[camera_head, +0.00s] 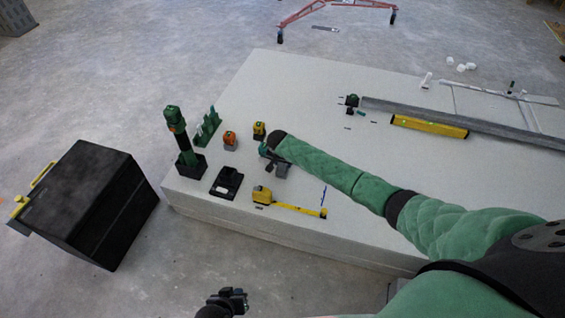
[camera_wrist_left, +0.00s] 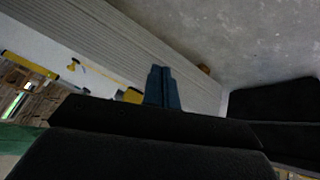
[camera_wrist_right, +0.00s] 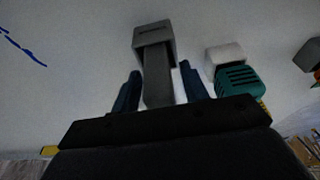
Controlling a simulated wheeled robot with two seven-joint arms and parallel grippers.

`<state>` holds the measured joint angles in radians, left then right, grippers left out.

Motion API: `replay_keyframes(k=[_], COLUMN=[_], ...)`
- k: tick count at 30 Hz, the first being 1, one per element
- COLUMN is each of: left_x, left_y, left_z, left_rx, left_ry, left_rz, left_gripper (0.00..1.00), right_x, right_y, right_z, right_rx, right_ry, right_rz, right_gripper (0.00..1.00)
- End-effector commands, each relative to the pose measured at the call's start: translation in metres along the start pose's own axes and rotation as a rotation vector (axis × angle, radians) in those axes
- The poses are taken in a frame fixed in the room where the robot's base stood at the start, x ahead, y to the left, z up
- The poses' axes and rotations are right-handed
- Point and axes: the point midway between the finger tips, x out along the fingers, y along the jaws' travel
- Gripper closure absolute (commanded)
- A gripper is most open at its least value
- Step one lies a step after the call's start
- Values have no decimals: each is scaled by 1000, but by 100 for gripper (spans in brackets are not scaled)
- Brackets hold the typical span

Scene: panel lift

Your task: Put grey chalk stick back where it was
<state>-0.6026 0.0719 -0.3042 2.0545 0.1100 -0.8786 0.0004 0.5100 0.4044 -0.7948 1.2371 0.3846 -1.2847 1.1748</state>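A grey stick-like piece (camera_wrist_right: 157,75) shows between my right fingers in the right wrist view, in front of a grey block (camera_wrist_right: 153,38) with a dark slot. I cannot tell whether this piece is the grey chalk stick. My right gripper (camera_wrist_right: 160,88) is open, with a gap on each side of the piece. In the head view my right gripper (camera_head: 275,164) is low over the white panel stack, and its forearm hides part of the surface. My left gripper (camera_head: 232,300) is off the stack's front edge; its fingers (camera_wrist_left: 162,87) are together, with nothing visible between them.
A teal-and-white item (camera_wrist_right: 238,78) sits close right of my right fingers. On the panel stack (camera_head: 340,85) stand a green tool (camera_head: 176,122), green rack (camera_head: 207,130), orange item (camera_head: 230,141), black tray (camera_head: 227,183) and yellow tape measure (camera_head: 262,195). A black bin (camera_head: 90,200) stands left.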

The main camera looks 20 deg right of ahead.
Motion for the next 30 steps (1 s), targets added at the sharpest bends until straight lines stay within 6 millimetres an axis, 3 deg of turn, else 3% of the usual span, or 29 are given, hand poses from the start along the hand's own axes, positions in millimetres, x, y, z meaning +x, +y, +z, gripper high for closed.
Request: replay_keyframes(k=[13, 30], left_x=[-1, -18], left_y=[0, 4], left_z=[-1, -13], left_rx=[0, 1], left_ry=[2, -13], left_rz=[0, 3], left_gripper=[100, 100], right_x=[-10, -107], right_y=[0, 0], right_z=[-1, 0], right_rx=[-1, -1], right_ry=[0, 0], right_rz=[-1, -1], right_gripper=[53, 53])
